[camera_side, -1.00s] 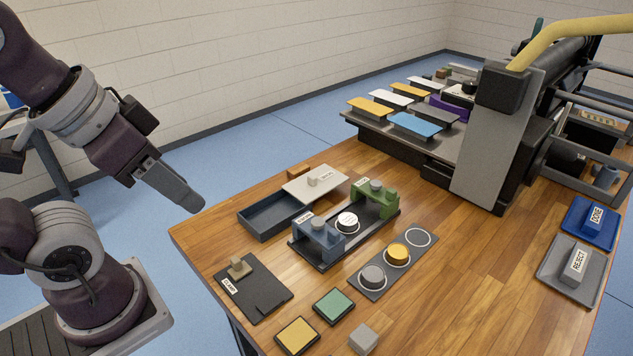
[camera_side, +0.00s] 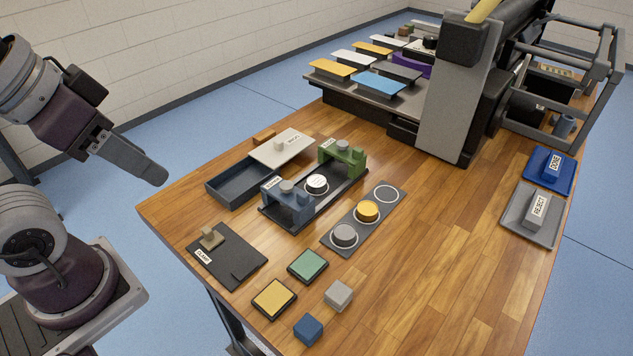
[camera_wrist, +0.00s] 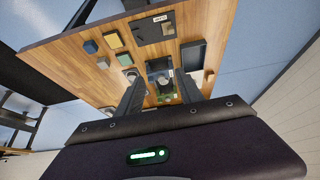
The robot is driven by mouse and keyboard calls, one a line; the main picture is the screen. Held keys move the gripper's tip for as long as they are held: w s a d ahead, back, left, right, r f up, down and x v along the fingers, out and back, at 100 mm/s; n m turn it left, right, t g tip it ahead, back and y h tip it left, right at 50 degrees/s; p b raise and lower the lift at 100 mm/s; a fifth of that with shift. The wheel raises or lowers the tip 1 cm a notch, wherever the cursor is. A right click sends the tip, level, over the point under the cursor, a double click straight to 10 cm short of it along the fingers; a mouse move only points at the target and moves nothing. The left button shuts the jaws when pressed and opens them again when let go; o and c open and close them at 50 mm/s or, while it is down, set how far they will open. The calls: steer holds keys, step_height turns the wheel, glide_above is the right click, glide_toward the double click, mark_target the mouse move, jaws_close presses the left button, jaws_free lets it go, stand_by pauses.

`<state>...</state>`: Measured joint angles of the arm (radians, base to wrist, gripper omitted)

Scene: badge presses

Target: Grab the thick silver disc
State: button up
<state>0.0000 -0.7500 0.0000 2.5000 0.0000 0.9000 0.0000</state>
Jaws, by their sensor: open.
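The silver disc (camera_side: 345,234) is a short grey cylinder. It sits in the near ring of a dark strip (camera_side: 350,222) on the wooden table. A gold disc (camera_side: 367,210) sits in the middle ring, and the far ring (camera_side: 387,193) is empty. My gripper (camera_side: 158,176) is open and empty, well to the left of the silver disc and above the table's left edge. In the wrist view, its two fingers (camera_wrist: 159,88) are spread apart, with the tabletop beyond them. The strip is partly hidden by a finger there.
A blue press (camera_side: 288,203) and a green press (camera_side: 342,158) flank a white disc (camera_side: 317,183). A clamp plate (camera_side: 227,262), green pad (camera_side: 308,265), yellow pad (camera_side: 274,299), grey cube (camera_side: 339,295) and blue cube (camera_side: 308,329) lie nearby. The table right of the strip is clear.

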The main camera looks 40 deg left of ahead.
step_height(320, 180, up, 6)
steer(key=w+m, duration=0.1)
steer(key=w+a+r+m+g+y, duration=0.1)
steer(key=w+m+y, duration=0.1)
steer(key=w+m, duration=0.3)
steer(key=w+a+r+m+g+y, duration=0.1)
steer(key=w+a+m+g+y, duration=0.1)
steer(key=w+m, duration=0.35)
steer(key=w+d+f+m+t+y, duration=0.1)
steer(key=w+d+f+m+y, duration=0.1)
steer(key=w+d+m+y, duration=0.5)
steer(key=w+d+f+m+t+y, duration=0.15)
steer(key=w+d+f+m, duration=0.35)
steer(key=w, duration=0.6)
steer(key=n, duration=0.1)
glide_toward(317, 181)
steer(key=shift+x, duration=0.9)
steer(key=x, duration=0.6)
steer(key=shift+a+f, duration=0.1)
steer(key=shift+a, duration=0.1)
steer(key=shift+w+a, duration=0.15)
jaws_close()
